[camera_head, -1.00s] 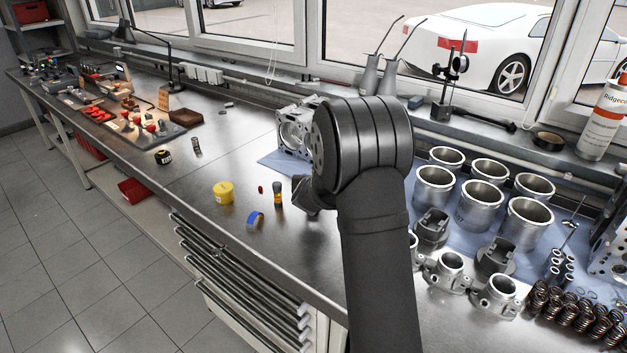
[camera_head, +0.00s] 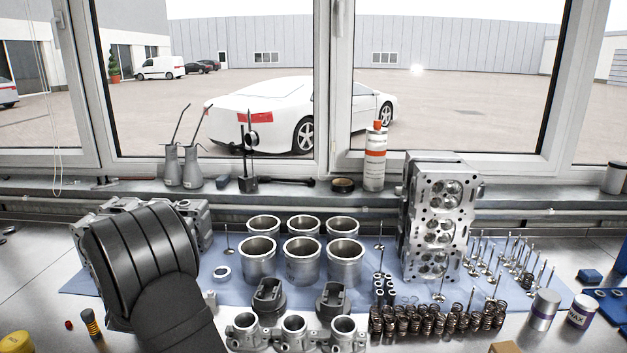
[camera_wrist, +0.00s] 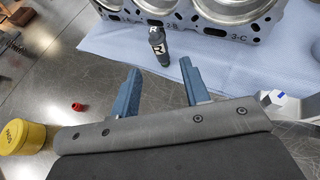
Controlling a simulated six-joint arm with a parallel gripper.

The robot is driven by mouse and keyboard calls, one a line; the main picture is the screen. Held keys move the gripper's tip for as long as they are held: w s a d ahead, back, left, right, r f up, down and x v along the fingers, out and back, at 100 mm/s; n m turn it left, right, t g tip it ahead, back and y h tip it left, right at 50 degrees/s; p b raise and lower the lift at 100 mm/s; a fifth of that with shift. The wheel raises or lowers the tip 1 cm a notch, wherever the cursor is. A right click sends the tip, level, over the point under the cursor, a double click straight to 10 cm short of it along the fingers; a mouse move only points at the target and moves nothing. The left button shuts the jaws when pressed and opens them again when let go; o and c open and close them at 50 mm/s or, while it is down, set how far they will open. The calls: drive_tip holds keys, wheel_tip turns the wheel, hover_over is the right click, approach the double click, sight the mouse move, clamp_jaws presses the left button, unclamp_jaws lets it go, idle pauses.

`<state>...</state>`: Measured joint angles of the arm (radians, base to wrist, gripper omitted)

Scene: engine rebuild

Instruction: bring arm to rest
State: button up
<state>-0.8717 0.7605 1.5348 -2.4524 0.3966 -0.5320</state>
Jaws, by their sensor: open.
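My gripper (camera_wrist: 160,90) shows in the wrist view with its two blue fingers spread apart and nothing between them. It is over the steel bench, in front of the engine block (camera_wrist: 225,18) that lies on a blue cloth (camera_wrist: 285,48). A small dark cylinder marked R (camera_wrist: 157,45) stands beyond the fingertips, close to the cloth's edge. In the head view my dark arm covers the lower left, and the gripper itself is hidden behind it. The engine block (camera_head: 195,212) is partly covered by my arm there.
Several cylinder liners (camera_head: 300,258), valve springs (camera_head: 440,320) and a cylinder head (camera_head: 440,215) crowd the cloth to the right. A yellow tub (camera_wrist: 25,137) and a small red piece (camera_wrist: 78,106) are left of my gripper. Bare bench lies at the far left.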

drive_tip(key=x, duration=1)
drive_tip(key=shift+f, duration=0.15)
drive_tip(key=shift+s+r, duration=0.1)
drive_tip(key=shift+r, duration=0.1)
drive_tip(key=shift+s+d+r, duration=0.1)
drive_tip(key=shift+s+d, duration=0.1)
drive_tip(key=v, duration=1.1)
drive_tip(key=shift+s+d, duration=0.15)
drive_tip(key=x, duration=1.2)
drive_tip(key=shift+f, duration=0.3)
wheel_tip(320, 180, up, 10)
drive_tip(key=shift+f, duration=0.15)
wheel_tip(320, 180, up, 20)
drive_tip(key=shift+w+d, duration=0.25)
drive_tip(key=shift+w, duration=0.05)
